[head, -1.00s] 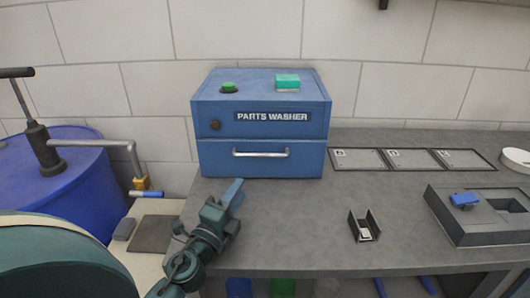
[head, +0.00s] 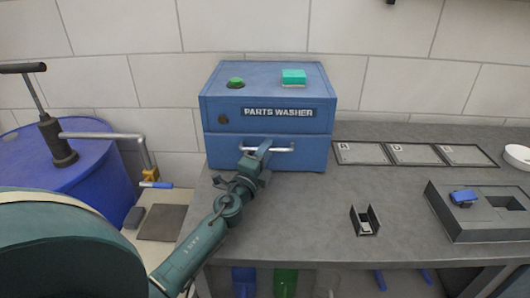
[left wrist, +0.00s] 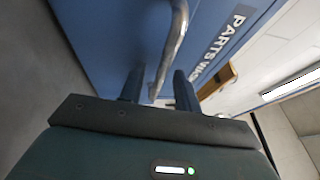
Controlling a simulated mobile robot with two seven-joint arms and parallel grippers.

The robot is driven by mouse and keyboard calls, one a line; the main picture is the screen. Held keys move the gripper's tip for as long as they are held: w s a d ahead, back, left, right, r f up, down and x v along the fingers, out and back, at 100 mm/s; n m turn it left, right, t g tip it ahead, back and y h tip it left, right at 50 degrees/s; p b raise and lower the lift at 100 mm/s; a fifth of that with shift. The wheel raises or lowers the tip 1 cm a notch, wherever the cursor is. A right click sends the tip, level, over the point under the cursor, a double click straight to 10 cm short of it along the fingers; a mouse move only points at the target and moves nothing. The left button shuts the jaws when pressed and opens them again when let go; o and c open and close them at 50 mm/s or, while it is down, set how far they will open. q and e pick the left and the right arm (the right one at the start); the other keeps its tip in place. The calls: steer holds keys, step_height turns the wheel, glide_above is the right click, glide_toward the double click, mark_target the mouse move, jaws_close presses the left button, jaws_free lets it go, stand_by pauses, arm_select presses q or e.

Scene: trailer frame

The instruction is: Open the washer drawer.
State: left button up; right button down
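The blue parts washer (head: 220,85) stands at the back of the grey bench. Its drawer (head: 312,157) is closed, flush under the upper body, with a horizontal silver bar handle (head: 285,149). My left gripper (head: 262,151) is at the left half of the handle, in front of the drawer. In the left wrist view, my left gripper's two fingers (left wrist: 159,88) are apart, with the handle (left wrist: 172,45) running between them. I cannot tell whether either finger touches the bar. My right gripper is in neither view.
A green button (head: 235,83) and a teal block (head: 293,77) are on the washer's top. A small dark bracket (head: 366,221) and a grey fixture block (head: 480,225) are on the bench (head: 300,215) to the right. A blue drum (head: 60,175) stands left. The bench before the drawer is otherwise clear.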

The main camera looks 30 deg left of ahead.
arm_select(q)
steer(key=shift+c, duration=0.2)
jaws_close()
stand_by(0.4)
